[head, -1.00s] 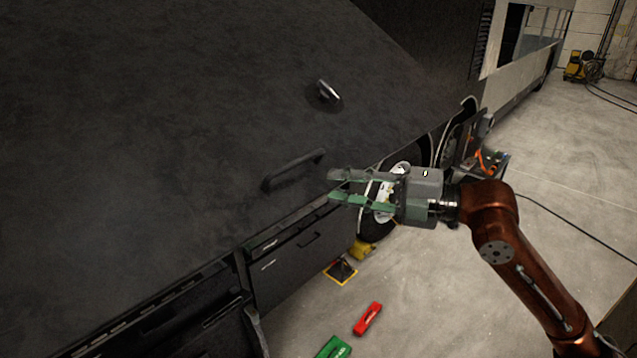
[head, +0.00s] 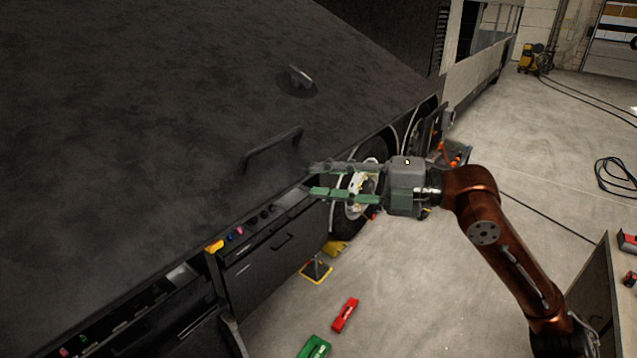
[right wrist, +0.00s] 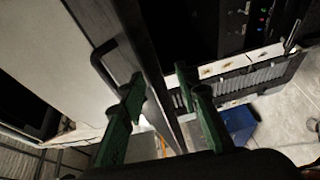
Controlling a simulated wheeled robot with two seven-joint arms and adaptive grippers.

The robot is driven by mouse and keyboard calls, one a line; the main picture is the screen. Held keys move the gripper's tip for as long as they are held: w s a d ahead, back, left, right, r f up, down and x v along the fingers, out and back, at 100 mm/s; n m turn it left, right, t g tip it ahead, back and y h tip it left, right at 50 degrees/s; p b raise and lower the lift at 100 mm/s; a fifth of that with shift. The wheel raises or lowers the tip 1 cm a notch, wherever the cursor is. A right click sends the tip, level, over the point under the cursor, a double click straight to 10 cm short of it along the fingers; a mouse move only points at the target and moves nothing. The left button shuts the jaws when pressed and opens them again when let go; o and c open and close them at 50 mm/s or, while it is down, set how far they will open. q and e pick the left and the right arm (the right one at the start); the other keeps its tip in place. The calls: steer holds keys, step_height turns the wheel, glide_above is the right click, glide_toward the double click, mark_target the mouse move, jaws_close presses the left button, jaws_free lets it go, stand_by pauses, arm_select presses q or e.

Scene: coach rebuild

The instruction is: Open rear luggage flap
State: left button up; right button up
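The rear luggage flap (head: 150,130) is a large dark panel filling the left of the head view. It carries a bar handle (head: 272,148) and a round latch (head: 299,77). A gap along its lower edge shows the bay below. My right gripper (head: 312,181) is open at that edge, right of the handle. In the right wrist view its green fingers (right wrist: 158,92) stand apart, with the flap's edge (right wrist: 140,50) running between them. The handle (right wrist: 105,58) lies left of them. I cannot tell whether the fingers touch the panel. My left gripper is not in view.
Drawers (head: 272,265) sit below the flap. A wheel (head: 352,205) is behind my right gripper. A red case (head: 345,315), a green case (head: 314,347) and a yellow-edged stand (head: 316,270) are on the floor. A bench (head: 597,285) is at right. Open floor lies between.

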steer(key=d+r+p, duration=0.1)
steer(key=d+r, duration=0.3)
stand_by(0.7)
steer(key=shift+r, duration=0.1)
